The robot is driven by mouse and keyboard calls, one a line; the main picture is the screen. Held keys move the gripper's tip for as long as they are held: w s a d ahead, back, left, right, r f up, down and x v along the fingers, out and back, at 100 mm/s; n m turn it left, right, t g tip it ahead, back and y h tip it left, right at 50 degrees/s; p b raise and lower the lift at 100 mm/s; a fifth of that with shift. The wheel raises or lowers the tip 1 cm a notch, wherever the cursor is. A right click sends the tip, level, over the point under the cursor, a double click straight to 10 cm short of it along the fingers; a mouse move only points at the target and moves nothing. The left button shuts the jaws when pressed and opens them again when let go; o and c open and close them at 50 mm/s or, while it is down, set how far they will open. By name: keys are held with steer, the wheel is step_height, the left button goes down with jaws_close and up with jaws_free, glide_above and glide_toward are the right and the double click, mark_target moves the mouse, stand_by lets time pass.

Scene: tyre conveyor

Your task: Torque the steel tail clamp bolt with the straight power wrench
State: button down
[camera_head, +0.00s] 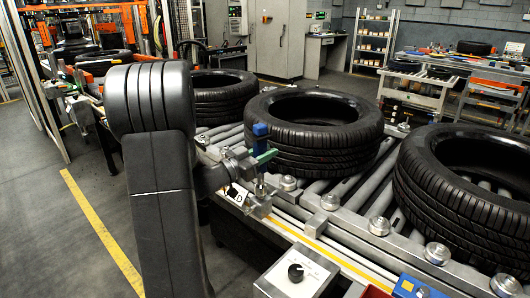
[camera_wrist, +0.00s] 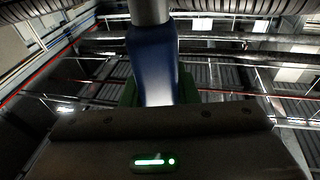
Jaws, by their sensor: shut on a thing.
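My gripper (camera_head: 262,157) has green fingers and is at the near rail of the conveyor, in front of the middle tyre. It is shut on the blue straight power wrench (camera_head: 260,130), whose blue end sticks up above the fingers. In the wrist view the wrench (camera_wrist: 153,60) stands between the green fingers (camera_wrist: 186,88), with a grey cylinder at its far end.
Tyres (camera_head: 312,125) lie on the roller conveyor, with another tyre (camera_head: 470,175) at right. Round metal fittings (camera_head: 380,226) line the near rail. A control box with a black knob (camera_head: 296,272) is in front. The floor at left (camera_head: 60,240) is clear, with a yellow line.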

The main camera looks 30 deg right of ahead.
steer(key=shift+f+b, duration=0.55)
steer(key=shift+f, duration=0.2)
stand_by(0.4)
steer(key=shift+f, duration=0.35)
stand_by(5.1)
steer(key=shift+p, duration=0.3)
